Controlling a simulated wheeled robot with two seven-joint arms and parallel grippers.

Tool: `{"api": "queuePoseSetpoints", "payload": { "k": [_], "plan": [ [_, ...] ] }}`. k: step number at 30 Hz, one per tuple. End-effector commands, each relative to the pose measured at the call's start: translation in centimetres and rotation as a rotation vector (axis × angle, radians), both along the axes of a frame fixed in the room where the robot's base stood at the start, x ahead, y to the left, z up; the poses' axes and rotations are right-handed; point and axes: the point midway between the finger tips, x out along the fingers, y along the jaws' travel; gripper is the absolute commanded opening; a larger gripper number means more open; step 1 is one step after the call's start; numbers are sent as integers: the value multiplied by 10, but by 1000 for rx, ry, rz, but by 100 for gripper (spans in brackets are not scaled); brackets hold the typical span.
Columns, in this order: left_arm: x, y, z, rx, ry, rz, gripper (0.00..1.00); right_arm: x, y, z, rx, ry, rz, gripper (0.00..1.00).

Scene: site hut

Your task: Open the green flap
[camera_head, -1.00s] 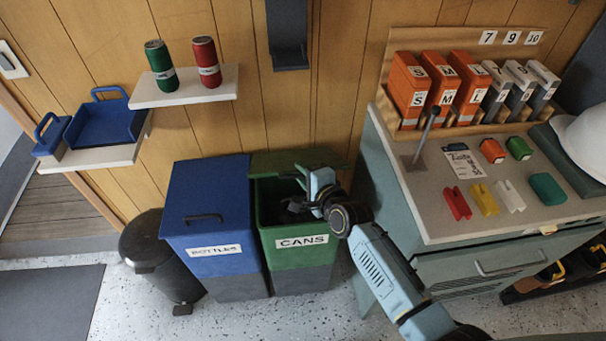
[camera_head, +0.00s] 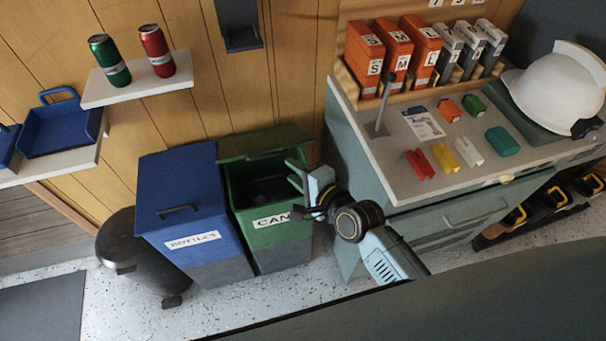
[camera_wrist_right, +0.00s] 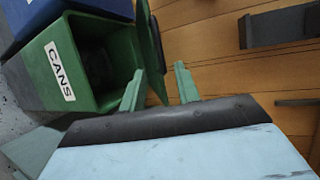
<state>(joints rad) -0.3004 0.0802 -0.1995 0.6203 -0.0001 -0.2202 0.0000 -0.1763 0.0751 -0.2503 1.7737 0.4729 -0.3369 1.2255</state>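The green CANS bin (camera_head: 270,222) stands on the floor against the wall. Its green flap (camera_head: 264,142) is raised at the back, and the dark inside of the bin shows. In the right wrist view the flap (camera_wrist_right: 151,45) stands up at the far side of the bin's mouth. My right gripper (camera_head: 295,188) is at the right side of the bin's mouth. Its two green fingers (camera_wrist_right: 159,88) are apart with nothing between them. I cannot tell whether a finger touches the flap. My left gripper is not in view.
The blue BOTTLES bin (camera_head: 180,205), lid shut, stands left of the green bin, with a dark pedal bin (camera_head: 138,260) beyond. A grey cabinet (camera_head: 400,195) stands close on the right. A shelf (camera_head: 135,88) with two cans is above.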

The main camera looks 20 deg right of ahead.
Motion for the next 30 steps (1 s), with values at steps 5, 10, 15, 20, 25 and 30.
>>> {"api": "queuePoseSetpoints", "payload": {
  "k": [5,10,15,20,25,30],
  "plan": [
    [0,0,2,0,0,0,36,-18,-8,5,0,1,0,32],
    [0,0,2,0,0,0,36,-22,-10,7,0,0,0,32],
    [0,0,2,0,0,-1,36,-22,-10,7,0,0,0,32],
    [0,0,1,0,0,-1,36,-24,-11,-4,-25,10,3,15],
    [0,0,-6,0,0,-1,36,-43,-25,-88,-249,92,48,0],
    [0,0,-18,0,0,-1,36,-110,-54,-228,-645,240,227,0]
  ]
}}
